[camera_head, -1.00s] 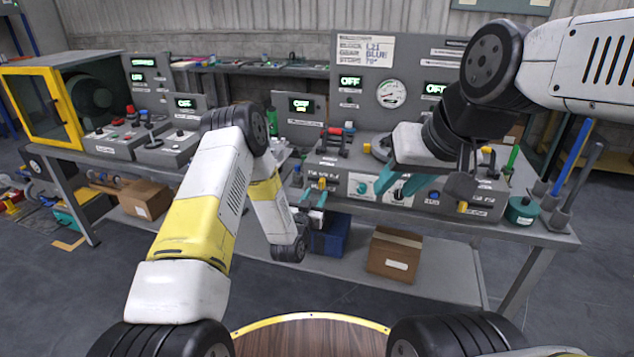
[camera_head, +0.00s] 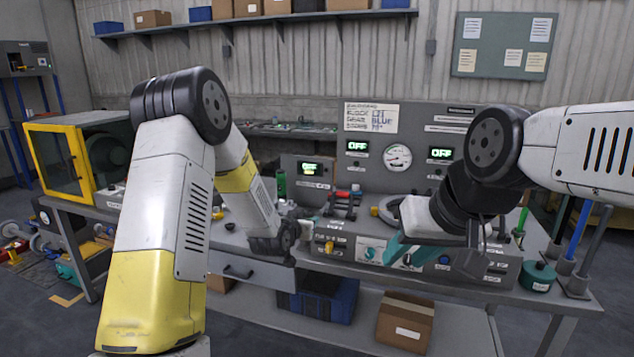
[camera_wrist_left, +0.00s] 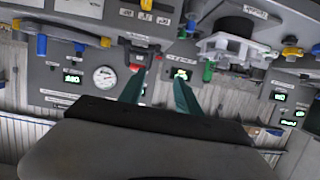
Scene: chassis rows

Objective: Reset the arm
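My left arm, white and yellow, bends down from its raised elbow to the bench. My left gripper (camera_head: 308,226) is small and partly hidden behind its wrist in the head view. In the left wrist view its two teal fingers (camera_wrist_left: 158,92) stand apart with nothing between them, so it is open. My right arm comes in from the right. My right gripper (camera_head: 397,258) is low in front of the grey control panel, its teal fingers apart and seemingly empty. Whether its tips touch the panel, I cannot tell.
The grey workbench (camera_head: 455,290) carries panels, a round gauge (camera_head: 397,156), a yellow-framed cabinet (camera_head: 60,160) and upright tools at right. A blue bin (camera_head: 325,300) and cardboard box (camera_head: 405,322) sit on the lower shelf. A drawer (camera_head: 250,272) is under the bench.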

